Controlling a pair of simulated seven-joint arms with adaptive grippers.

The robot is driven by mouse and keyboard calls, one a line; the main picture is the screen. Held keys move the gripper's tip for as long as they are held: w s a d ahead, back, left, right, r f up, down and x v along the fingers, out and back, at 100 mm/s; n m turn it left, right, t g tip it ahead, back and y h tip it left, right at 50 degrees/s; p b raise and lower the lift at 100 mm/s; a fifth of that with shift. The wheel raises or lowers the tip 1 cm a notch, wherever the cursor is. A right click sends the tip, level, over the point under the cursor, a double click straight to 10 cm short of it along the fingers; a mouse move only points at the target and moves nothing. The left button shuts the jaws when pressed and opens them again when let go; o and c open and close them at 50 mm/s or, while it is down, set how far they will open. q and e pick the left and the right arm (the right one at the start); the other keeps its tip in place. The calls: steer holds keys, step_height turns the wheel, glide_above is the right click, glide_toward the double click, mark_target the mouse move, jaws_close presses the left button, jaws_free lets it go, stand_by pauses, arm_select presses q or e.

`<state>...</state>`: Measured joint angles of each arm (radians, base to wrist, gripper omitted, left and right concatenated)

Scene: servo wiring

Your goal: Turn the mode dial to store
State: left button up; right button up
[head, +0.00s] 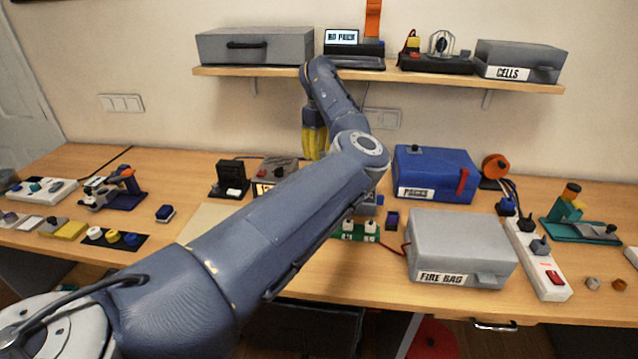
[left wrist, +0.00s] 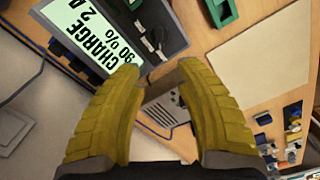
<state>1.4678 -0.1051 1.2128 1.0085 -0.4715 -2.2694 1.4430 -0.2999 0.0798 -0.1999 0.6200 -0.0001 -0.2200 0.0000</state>
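In the head view the left gripper (head: 315,142) points down above the back of the bench. My forearm hides most of the charger there. The right gripper is not in view.
A grey vented box (left wrist: 172,108) lies behind the charger. A pale mat (head: 208,222) is left of my forearm. To the right are a blue packs box (head: 434,172), a grey fire bag box (head: 462,245) and a power strip (head: 538,262). A shelf (head: 480,83) runs overhead.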

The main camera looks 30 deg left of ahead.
arm_select(q)
step_height(320, 180, down, 11)
steer(key=shift+f, duration=0.2)
stand_by(0.3)
jaws_close()
stand_by(0.4)
